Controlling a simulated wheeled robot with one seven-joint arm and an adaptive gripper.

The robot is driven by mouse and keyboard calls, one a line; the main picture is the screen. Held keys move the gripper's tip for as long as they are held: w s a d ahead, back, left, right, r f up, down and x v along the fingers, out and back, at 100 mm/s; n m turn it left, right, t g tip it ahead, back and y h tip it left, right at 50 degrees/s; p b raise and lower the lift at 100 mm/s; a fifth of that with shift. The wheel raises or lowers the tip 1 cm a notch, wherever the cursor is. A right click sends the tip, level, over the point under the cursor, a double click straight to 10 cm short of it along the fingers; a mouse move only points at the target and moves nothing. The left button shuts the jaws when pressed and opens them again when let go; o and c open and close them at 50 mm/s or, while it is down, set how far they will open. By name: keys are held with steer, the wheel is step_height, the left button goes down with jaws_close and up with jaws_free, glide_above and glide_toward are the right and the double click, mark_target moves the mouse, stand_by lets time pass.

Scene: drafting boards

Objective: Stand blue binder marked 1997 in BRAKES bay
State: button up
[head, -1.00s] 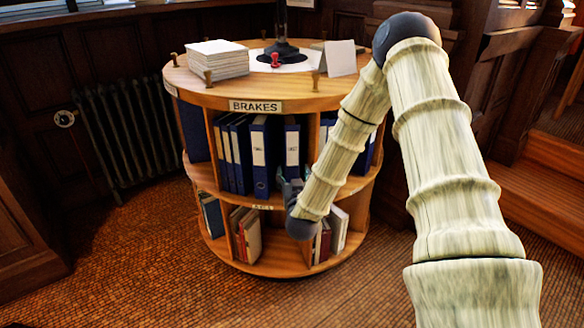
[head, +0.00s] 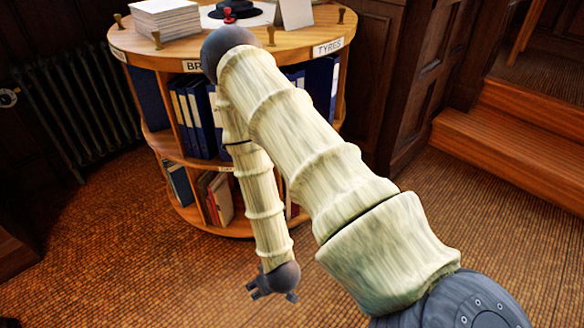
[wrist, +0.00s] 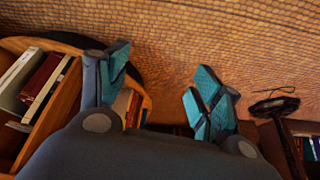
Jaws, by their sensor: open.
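The round wooden bookcase (head: 160,152) stands at the upper left of the head view. The BRAKES sign (head: 193,66) on its top edge is partly covered by my arm, with only its first letters showing. Several blue binders (head: 188,112) stand upright in the bay below it, and my arm hides the bay's right part. I cannot read a 1997 label on any of them. My gripper (head: 270,292) hangs low in front of the bookcase, over the floor and apart from it. In the wrist view its teal-padded fingers (wrist: 160,92) are spread with nothing between them.
A TYRES sign (head: 328,47) marks the right bay, with blue binders (head: 322,85) below. Books (head: 218,198) stand on the lower shelf. Papers (head: 165,19) and a card (head: 295,13) are on top. Wooden steps (head: 500,135) rise at right. The floor (head: 420,240) is clear.

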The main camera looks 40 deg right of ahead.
steer(key=s+a+f+g, duration=0.1)
steer(key=s+g, duration=0.1)
steer(key=s, duration=0.6)
steer(key=s+a+f+g, duration=0.2)
steer(key=s+g, duration=0.1)
steer(key=s, duration=0.5)
steer(key=shift+f+n, duration=0.15)
steer(key=shift+n, duration=0.15)
step_height(320, 180, up, 17)
steer(key=p, duration=1.7)
